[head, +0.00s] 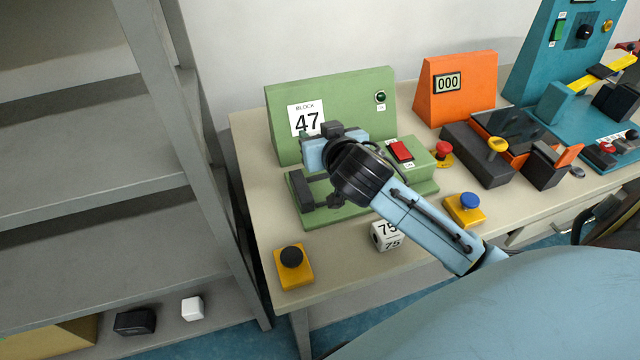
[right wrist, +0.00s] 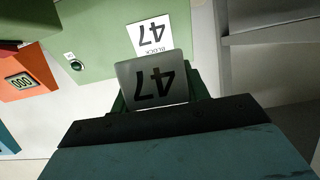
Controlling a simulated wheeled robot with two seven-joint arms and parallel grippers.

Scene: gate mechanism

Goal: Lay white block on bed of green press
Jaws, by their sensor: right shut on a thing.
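The green press (head: 372,95) stands at the left end of the table, with a "BLOCK 47" label on its upright panel and a flat base. My right gripper (head: 318,156) is over the press's left part, in front of the panel. It is shut on a block marked 47 (right wrist: 153,84), which looks grey in shade in the right wrist view. In the head view my gripper and wrist hide this block and much of the bed. I cannot tell whether the block touches the bed. My left gripper is not in view.
A white block marked 75 (head: 384,237) sits near the table's front edge. Yellow boxes with a dark knob (head: 293,268) and a blue knob (head: 466,211) flank it. A red switch (head: 400,150) is on the press's right. Orange (head: 455,90) and teal machines stand right; grey shelving stands left.

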